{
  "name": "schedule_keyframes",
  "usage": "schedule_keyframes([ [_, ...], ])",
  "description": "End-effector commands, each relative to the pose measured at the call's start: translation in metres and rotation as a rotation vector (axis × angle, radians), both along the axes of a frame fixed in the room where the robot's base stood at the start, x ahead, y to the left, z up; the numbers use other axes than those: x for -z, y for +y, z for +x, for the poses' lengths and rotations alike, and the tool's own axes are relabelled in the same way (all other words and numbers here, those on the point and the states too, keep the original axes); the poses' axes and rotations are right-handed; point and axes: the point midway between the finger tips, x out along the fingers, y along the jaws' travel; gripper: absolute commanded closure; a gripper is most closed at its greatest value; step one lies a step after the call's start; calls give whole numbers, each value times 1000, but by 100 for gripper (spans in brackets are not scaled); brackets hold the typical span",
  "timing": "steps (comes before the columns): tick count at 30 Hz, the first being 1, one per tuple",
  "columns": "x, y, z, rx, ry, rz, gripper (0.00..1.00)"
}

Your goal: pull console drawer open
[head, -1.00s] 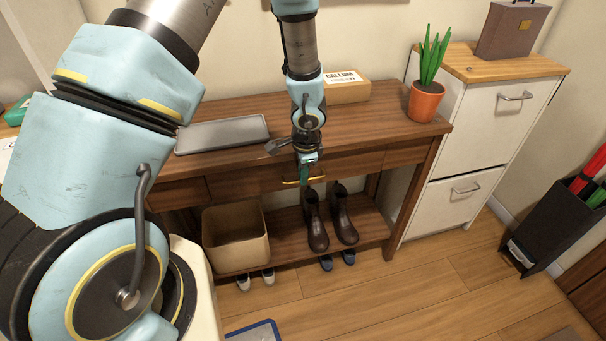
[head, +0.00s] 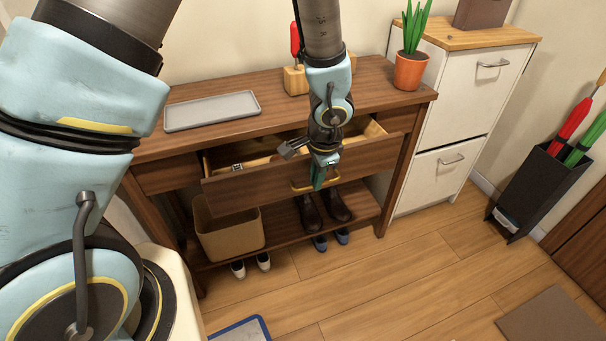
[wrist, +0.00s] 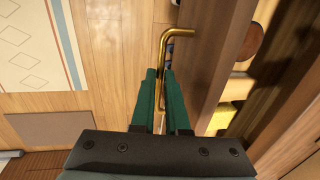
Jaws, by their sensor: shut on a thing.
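The wooden console table (head: 290,102) stands against the wall. Its wide middle drawer (head: 245,192) is pulled out, and its inside shows from above with some items in it. My gripper (head: 322,183) is at the drawer front, its green fingers shut on the brass handle (head: 299,187). In the wrist view the gripper (wrist: 163,78) has the handle (wrist: 178,33) between its fingertips, with the drawer front (wrist: 215,50) just to the right. The fingers hide part of the handle.
A grey tray (head: 211,110) and a potted plant (head: 410,70) stand on the console top. A bin (head: 230,235) and boots (head: 338,204) are on the lower shelf. A white cabinet (head: 450,110) and umbrella stand (head: 530,190) are at right. The floor in front is mostly clear.

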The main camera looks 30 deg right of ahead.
Motion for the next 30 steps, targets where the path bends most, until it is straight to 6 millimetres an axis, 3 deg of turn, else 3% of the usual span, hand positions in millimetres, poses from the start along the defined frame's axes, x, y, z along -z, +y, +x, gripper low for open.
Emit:
schedule_keyframes([
  [6, 5, 5, -47, 4, -1, -2, 100],
  [12, 3, 9, -73, 2, 0, -2, 100],
  [18, 1, 10, -84, 0, 0, -1, 100],
  [29, 0, 11, -85, 0, 0, 0, 100],
  [30, 0, 11, -85, 0, 0, 0, 87],
])
